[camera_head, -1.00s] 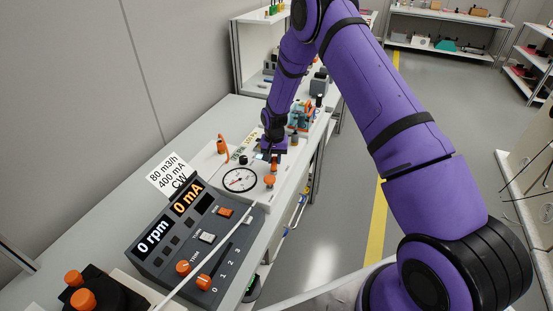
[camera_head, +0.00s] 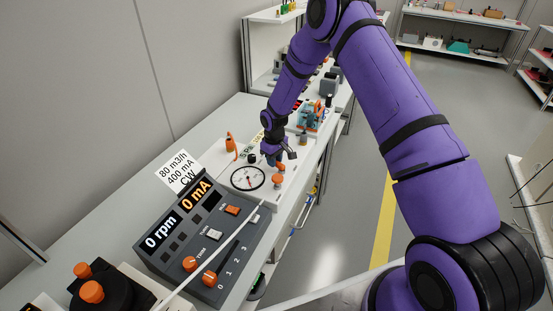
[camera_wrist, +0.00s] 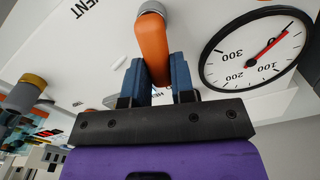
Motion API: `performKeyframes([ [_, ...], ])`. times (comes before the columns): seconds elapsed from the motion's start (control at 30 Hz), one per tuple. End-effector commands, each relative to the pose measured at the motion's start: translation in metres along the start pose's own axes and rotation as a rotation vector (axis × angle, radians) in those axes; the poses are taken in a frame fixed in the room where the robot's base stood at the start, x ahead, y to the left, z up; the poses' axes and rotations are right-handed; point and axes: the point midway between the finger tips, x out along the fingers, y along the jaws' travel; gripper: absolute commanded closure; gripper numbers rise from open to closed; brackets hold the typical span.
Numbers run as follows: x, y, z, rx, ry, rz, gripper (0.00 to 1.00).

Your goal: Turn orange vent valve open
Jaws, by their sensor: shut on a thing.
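The orange vent valve handle (camera_wrist: 152,45) is a lever on a round grey hub (camera_wrist: 152,8) in the wrist view. My gripper (camera_wrist: 157,66) has its two blue fingers on either side of the lever and is shut on it. In the head view my gripper (camera_head: 273,160) is tilted at the panel beside the round gauge (camera_head: 248,177), and mostly hides the lever. The gauge also shows right of the lever in the wrist view (camera_wrist: 257,48), with a red needle. Part of a printed label ending in "ENT" shows near the hub.
An orange knob (camera_head: 278,181) stands close in front of my gripper, and another orange handle (camera_head: 231,144) stands behind the gauge. A grey control console (camera_head: 205,235) reads 0 rpm and 0 mA. The floor right of the bench is open.

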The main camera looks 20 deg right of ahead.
Motion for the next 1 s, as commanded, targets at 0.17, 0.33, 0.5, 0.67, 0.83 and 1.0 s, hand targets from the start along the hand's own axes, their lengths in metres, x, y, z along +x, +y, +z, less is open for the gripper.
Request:
performKeyframes([
  [0.17, -0.001, -0.005, 0.000, -0.133, 0.002, 0.000, 1.00],
  [0.33, -0.001, -0.008, 0.001, -0.228, 0.002, 0.001, 1.00],
  [0.5, -0.001, -0.010, 0.001, -0.288, 0.002, 0.001, 1.00],
  [0.67, -0.001, -0.011, 0.002, -0.316, 0.002, 0.001, 1.00],
  [0.83, -0.001, -0.011, 0.002, -0.326, 0.002, 0.001, 1.00],
  [1.0, -0.001, -0.011, 0.002, -0.326, 0.002, 0.001, 1.00],
])
